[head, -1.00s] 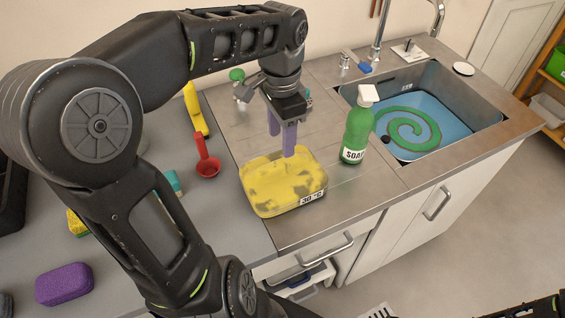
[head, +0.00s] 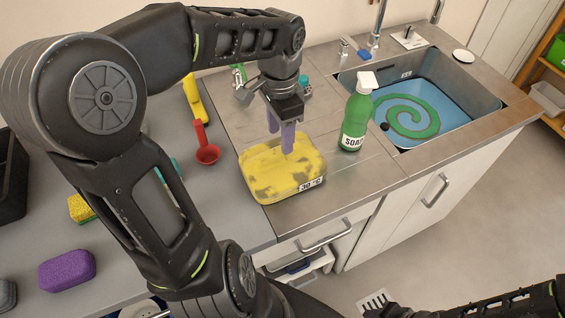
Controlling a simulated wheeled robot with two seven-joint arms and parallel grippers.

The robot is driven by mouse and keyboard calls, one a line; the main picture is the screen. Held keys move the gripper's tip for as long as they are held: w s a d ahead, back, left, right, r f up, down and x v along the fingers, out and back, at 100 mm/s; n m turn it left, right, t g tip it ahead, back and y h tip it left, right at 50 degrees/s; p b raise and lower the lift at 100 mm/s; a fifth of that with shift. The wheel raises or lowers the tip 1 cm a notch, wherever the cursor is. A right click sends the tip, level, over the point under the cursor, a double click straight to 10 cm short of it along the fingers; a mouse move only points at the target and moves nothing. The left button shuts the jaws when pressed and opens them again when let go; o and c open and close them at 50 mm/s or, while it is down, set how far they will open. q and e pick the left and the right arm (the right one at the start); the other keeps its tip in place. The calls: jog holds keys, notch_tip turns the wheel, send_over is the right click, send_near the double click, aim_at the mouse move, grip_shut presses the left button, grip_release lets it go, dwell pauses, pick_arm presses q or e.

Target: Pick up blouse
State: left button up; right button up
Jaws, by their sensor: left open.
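A yellow, grey-stained, folded-looking item (head: 270,182) with a "30 °C" label lies on the metal counter in the head view. It is the only thing here that looks like the blouse, but I cannot be sure that it is cloth. My left gripper (head: 281,141) points down over its back part, with its purple fingers apart and nothing seen between them. The fingertips overlap the yellow item in the picture; I cannot tell whether they touch it. My right arm shows at the bottom right, but its gripper is not visible.
A green soap bottle (head: 355,122) stands close to the right of the yellow item.

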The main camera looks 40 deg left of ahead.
aim_at(280, 150)
pick_arm(q)
notch_tip(280, 150, down, 4)
jog(key=shift+a+f+p, duration=0.1)
jog(key=shift+f+p, duration=0.15)
jog(key=shift+p, duration=0.1)
jog(key=shift+c, duration=0.5)
grip_shut()
dwell(1.1)
